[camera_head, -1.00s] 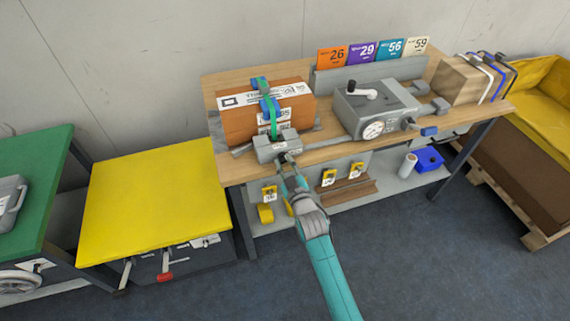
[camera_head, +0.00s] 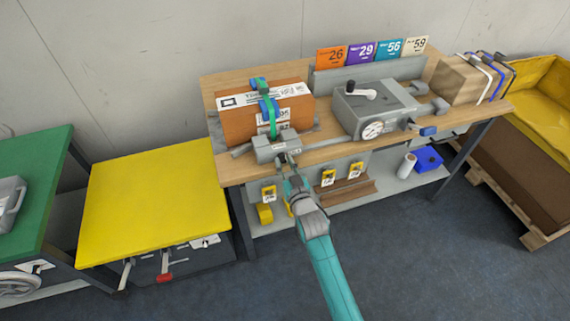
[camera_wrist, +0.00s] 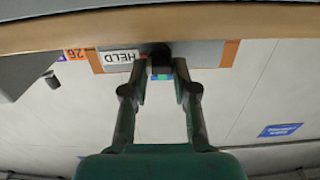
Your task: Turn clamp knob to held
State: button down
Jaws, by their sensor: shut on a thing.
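The clamp (camera_head: 278,147) is a grey block at the front edge of the wooden bench, in front of an orange-brown box (camera_head: 243,122) with white labels. In the wrist view, which is upside down, the dark clamp knob (camera_wrist: 160,57) sits between my fingertips. My gripper (camera_wrist: 160,68) is shut on the knob. In the head view my gripper (camera_head: 287,160) meets the front of the clamp. A white label reading HELD (camera_wrist: 122,57) is beside the knob, with a small red mark between them. The knob's exact angle is hard to tell.
A grey device with a dial (camera_head: 373,129) stands to the right on the bench (camera_head: 335,147). Numbered cards (camera_head: 362,54) stand behind it. A strapped box (camera_head: 470,80) is at the far right. A yellow-topped table (camera_head: 155,200) is to the left. Yellow tagged items hang below the bench.

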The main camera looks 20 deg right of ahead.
jog(key=c, duration=1.2)
grip_release()
jog(key=shift+s, duration=0.1)
jog(key=s, duration=1.1)
jog(key=shift+s, duration=0.4)
